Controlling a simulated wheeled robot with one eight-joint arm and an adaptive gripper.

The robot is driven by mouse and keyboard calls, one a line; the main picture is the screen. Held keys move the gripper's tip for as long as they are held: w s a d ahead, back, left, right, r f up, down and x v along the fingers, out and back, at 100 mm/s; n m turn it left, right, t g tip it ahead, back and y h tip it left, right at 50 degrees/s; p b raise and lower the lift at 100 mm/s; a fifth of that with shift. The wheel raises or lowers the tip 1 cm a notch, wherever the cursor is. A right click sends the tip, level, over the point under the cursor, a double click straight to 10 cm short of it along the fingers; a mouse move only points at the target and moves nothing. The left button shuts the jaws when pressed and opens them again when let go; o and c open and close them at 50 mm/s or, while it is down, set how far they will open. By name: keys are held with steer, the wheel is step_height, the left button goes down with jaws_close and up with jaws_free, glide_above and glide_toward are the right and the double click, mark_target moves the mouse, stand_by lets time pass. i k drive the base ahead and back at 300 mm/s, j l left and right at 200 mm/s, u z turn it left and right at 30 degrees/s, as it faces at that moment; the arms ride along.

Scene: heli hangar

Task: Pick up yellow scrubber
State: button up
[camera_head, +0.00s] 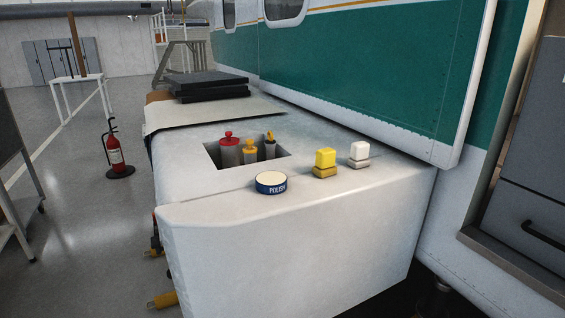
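My gripper is not in view.
A square recess (212,155) behind the tin holds red- and yellow-topped cylinders. Black flat cases (205,84) lie farther back. The green and white helicopter wall (400,60) rises close behind the scrubbers. A fire extinguisher (115,152) stands on the floor at left.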

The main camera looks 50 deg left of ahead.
mark_target(325, 167)
steer(key=u, duration=1.55)
